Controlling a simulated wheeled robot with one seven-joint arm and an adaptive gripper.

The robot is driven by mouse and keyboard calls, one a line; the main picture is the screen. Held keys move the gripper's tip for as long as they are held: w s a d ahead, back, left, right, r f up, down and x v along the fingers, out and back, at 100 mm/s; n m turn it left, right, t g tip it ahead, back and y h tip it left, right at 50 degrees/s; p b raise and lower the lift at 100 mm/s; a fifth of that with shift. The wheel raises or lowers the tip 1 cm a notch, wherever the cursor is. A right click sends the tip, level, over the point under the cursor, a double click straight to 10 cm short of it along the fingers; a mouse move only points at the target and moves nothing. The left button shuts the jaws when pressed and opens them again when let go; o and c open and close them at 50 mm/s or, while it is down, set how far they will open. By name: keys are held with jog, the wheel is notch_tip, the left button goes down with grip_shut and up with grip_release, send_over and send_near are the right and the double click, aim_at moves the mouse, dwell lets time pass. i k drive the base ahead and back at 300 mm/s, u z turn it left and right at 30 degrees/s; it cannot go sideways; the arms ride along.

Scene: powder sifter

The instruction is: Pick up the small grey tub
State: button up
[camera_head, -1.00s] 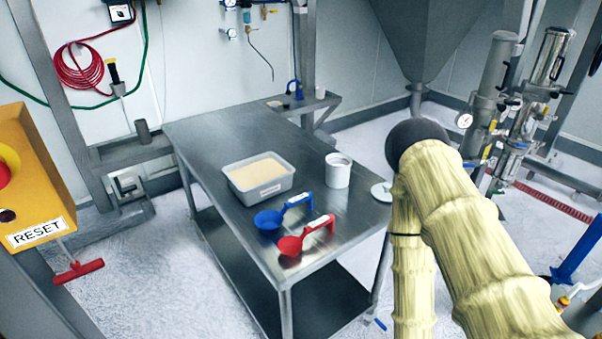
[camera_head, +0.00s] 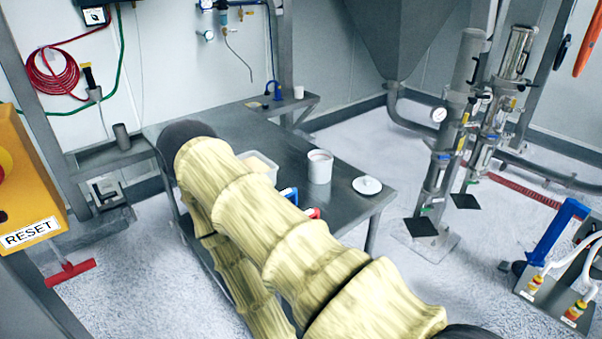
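A grey rectangular tub (camera_head: 274,174) with pale powder stands on the metal table (camera_head: 340,208); my sleeved arm hides most of it. A small dark grey cylindrical cup (camera_head: 122,137) stands upright on the ledge at the left. A round whitish tub (camera_head: 320,168) stands open on the table, right of the rectangular tub. I cannot tell for certain which of these is the small grey tub. My arm, in a pale yellow sleeve, crosses in front of the table. My gripper is not in view, so its hold cannot be seen.
A round white lid (camera_head: 367,185) lies near the table's right edge. A blue scoop (camera_head: 290,194) and a red scoop (camera_head: 313,213) are mostly hidden behind my arm. A yellow RESET box (camera_head: 28,185) is at left. Steel pipework (camera_head: 455,130) stands at right, with open floor before it.

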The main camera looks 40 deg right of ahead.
aim_at(320, 167)
jog(key=k, duration=0.65)
jog(key=z, duration=0.75)
jog(key=i, duration=0.5)
jog(key=z, duration=0.05)
